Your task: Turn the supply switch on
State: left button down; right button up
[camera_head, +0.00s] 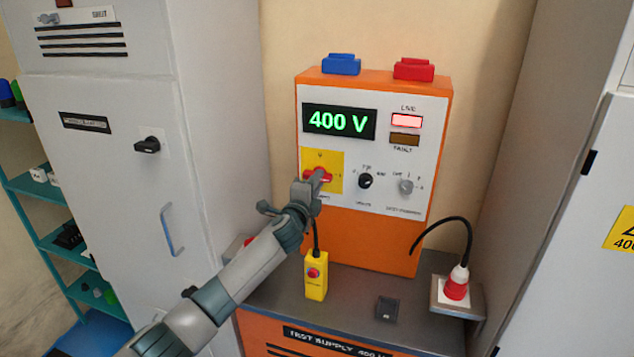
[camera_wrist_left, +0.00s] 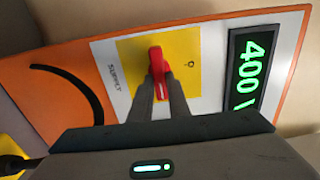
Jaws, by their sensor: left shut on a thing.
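The red supply switch (camera_head: 318,177) sits on a yellow plate (camera_head: 336,160) on the front of the orange test supply box (camera_head: 373,240). In the left wrist view, its red handle (camera_wrist_left: 157,62) stands between my finger tips. My left gripper (camera_head: 313,180) is shut on the handle and partly hides it in the head view. The green display (camera_head: 339,121) reads 400 V, and it also shows in the left wrist view (camera_wrist_left: 252,70). My right gripper is not in view.
A black knob (camera_head: 365,181) and a grey knob (camera_head: 406,186) are right of the switch. A yellow box with a red button (camera_head: 315,275) stands below it. A red plug (camera_head: 456,283) sits at the right. Cabinets (camera_head: 110,170) flank the bench.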

pick_arm(q)
jog(key=shift+f, duration=0.15)
jog(key=c, duration=1.7)
grip_release()
jog(key=shift+s, duration=0.15)
jog(key=b+v, duration=0.4)
jog(key=v, duration=1.3)
